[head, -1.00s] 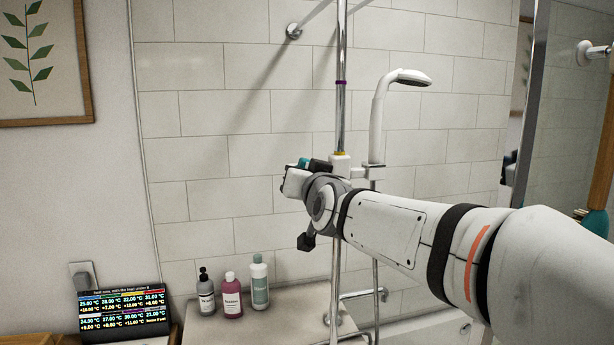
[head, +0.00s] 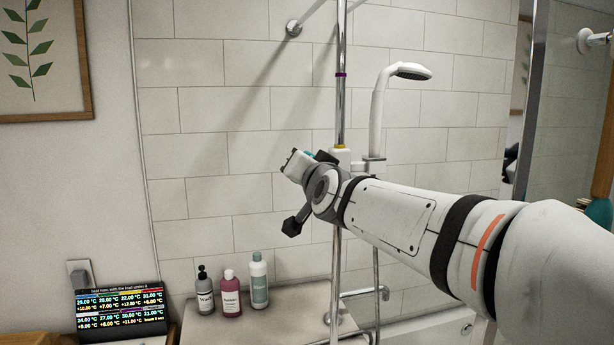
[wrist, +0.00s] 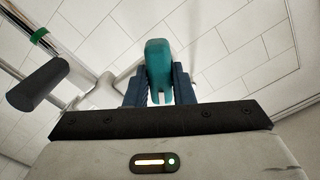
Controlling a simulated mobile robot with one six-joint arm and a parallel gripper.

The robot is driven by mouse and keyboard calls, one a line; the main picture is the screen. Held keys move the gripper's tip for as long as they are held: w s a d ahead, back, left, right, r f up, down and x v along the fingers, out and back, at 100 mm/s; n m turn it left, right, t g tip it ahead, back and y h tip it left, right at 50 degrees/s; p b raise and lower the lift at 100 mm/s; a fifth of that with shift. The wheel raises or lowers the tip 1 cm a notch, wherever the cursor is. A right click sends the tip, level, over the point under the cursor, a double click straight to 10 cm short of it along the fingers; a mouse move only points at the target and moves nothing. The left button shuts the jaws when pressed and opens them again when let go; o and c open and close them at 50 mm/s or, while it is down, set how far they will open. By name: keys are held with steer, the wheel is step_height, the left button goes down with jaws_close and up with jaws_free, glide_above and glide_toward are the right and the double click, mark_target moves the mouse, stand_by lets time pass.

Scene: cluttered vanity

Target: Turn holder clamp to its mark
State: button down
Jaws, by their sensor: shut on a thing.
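The holder clamp (head: 341,155) is a white block around the chrome rail (head: 342,50), with a yellow band at its top. It carries the white hand shower (head: 378,105), which stands upright to its right. My gripper (wrist: 160,88) is shut on the clamp's teal handle (wrist: 159,62), which sits between its two blue fingers. In the head view, my gripper (head: 311,158) is at the clamp's left and only a little teal shows. My wrist hides part of the clamp. A purple band (head: 341,75) is higher on the rail. I cannot tell which mark the clamp faces.
Several bottles, one of them pink (head: 230,294), stand on the ledge (head: 255,325) below my gripper. A small display (head: 122,312) is at lower left. In the wrist view, a dark cylinder (wrist: 38,85) and a green-banded bar (wrist: 38,35) are at left.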

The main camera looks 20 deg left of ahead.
steer(key=m+b, duration=0.3)
steer(key=m, duration=0.8)
steer(key=shift+f, duration=0.15)
stand_by(0.3)
steer(key=c, duration=1.2)
jaws_free()
steer(key=shift+d, duration=0.1)
steer(key=shift+c, duration=0.2)
steer(key=v, duration=0.7)
steer(key=shift+s+d, duration=0.2)
steer(key=shift+s, duration=0.15)
